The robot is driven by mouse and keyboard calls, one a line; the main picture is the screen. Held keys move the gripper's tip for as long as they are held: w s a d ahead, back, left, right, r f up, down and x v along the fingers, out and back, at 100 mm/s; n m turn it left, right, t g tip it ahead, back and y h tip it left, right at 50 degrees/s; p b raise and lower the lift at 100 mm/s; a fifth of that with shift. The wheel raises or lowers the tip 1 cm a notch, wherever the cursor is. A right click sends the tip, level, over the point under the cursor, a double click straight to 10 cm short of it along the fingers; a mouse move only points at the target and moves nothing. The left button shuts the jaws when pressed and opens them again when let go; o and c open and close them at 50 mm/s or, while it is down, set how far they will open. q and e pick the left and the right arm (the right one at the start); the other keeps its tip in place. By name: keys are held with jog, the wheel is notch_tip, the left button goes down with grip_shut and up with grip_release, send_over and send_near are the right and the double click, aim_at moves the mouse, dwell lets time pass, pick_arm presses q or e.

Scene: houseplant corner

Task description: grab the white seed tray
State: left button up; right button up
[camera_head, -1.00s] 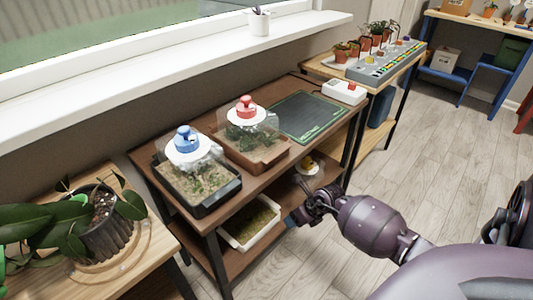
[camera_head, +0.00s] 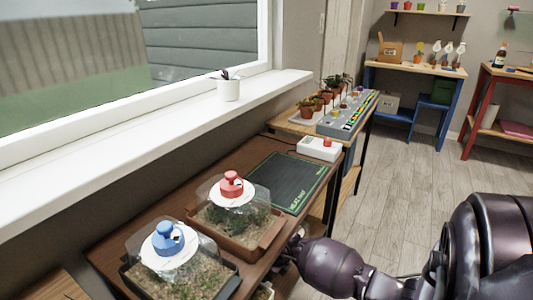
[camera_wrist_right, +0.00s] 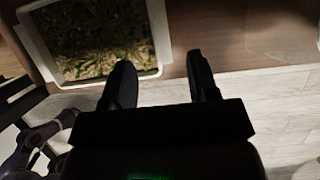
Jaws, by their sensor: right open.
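The white seed tray (camera_wrist_right: 159,35), filled with soil and small green sprouts, shows at the upper left of the right wrist view, cut off by the top edge. It is on the lower shelf; in the head view only a sliver of it (camera_head: 264,291) shows under the tabletop edge. My right gripper (camera_wrist_right: 160,68) is open and empty. Its left finger overlaps the tray's near right corner in the picture, and the right finger lies right of the tray; contact cannot be told. In the head view this gripper is mostly hidden at the table edge. My left gripper is not in view.
Above, the tabletop holds a domed tray with a blue cap (camera_head: 168,238), another with a red cap (camera_head: 231,184), a dark mat (camera_head: 288,181) and a white switch box (camera_head: 319,148). The floor (camera_head: 405,170) to the right is clear.

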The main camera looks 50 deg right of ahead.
jog(key=b+x, duration=0.1)
jog(key=x, duration=0.2)
jog(key=b+x, duration=0.1)
jog(key=x, duration=0.2)
jog(key=shift+s+f+b, duration=0.1)
jog(key=shift+f+b, duration=0.25)
jog(key=shift+w+f, duration=0.35)
jog(key=shift+f, duration=0.05)
jog(key=shift+r, duration=0.1)
grip_shut()
